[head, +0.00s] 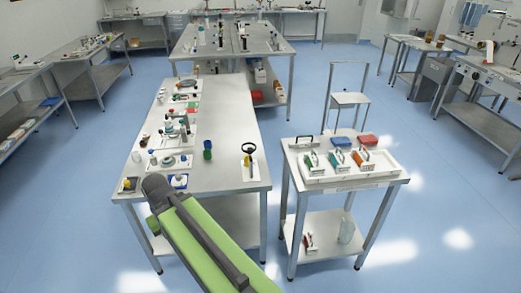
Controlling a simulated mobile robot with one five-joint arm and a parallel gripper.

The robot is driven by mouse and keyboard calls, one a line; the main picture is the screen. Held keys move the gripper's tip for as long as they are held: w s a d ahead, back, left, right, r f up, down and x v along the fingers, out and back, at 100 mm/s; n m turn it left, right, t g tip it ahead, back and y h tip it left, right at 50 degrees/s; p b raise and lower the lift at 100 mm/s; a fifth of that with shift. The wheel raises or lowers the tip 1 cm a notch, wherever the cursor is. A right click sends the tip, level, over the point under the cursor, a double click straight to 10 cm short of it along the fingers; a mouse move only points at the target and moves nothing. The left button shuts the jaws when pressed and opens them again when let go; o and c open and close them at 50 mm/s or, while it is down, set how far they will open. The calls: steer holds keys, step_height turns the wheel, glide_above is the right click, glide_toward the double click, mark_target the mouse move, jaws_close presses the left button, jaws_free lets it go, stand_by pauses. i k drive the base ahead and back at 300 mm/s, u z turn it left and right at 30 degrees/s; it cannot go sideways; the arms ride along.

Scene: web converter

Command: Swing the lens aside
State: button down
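A small stand with a dark ring-shaped head (249,149), which may be the lens, is upright on a white plate (250,171) near the right edge of the long steel table. It is too small to tell whether the ring holds glass or how it is hinged. My green and dark grey arm reaches up from the bottom, left of this stand and apart from it in the picture. Its dark end overlaps the table's front edge. No gripper fingers can be made out.
The long steel table (225,115) carries several small fixtures along its left side; its middle right is mostly bare. A steel cart (290,157) with a white tray (335,181) of green, red and orange handled items stands to the right.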

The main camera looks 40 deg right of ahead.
mark_target(250, 151)
steer(key=z, duration=0.05)
steer(key=i, duration=1)
steer(key=u, duration=0.05)
